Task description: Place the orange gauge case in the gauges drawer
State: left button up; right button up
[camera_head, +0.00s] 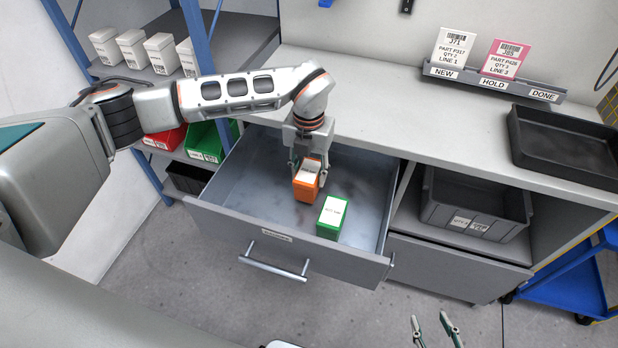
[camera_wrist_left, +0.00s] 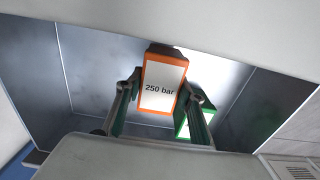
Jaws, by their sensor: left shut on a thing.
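The orange gauge case (camera_head: 306,186) is held by my left gripper (camera_head: 308,166), which is shut on it, with a finger on each side. The left wrist view shows its white label reading "250 bar" (camera_wrist_left: 162,88). The case is over the inside of the open grey drawer (camera_head: 225,213); I cannot tell whether it touches the floor. A green case (camera_head: 332,218) with a white label stands in the drawer to the right of the orange one, partly hidden in the left wrist view (camera_wrist_left: 184,125). My right gripper (camera_head: 433,324) is empty, fingers apart, at the bottom edge.
The worktop (camera_head: 400,110) overhangs the back of the drawer. The drawer has a bar handle (camera_head: 274,269). A grey bin (camera_head: 475,207) sits in the shelf to the right, and a black tray (camera_head: 565,145) on the worktop. The drawer's left part is free.

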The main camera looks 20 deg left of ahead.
pick_arm(q)
notch_tip(320, 180, down, 2)
jog(key=shift+f, duration=0.1)
jog(key=o, duration=1.3)
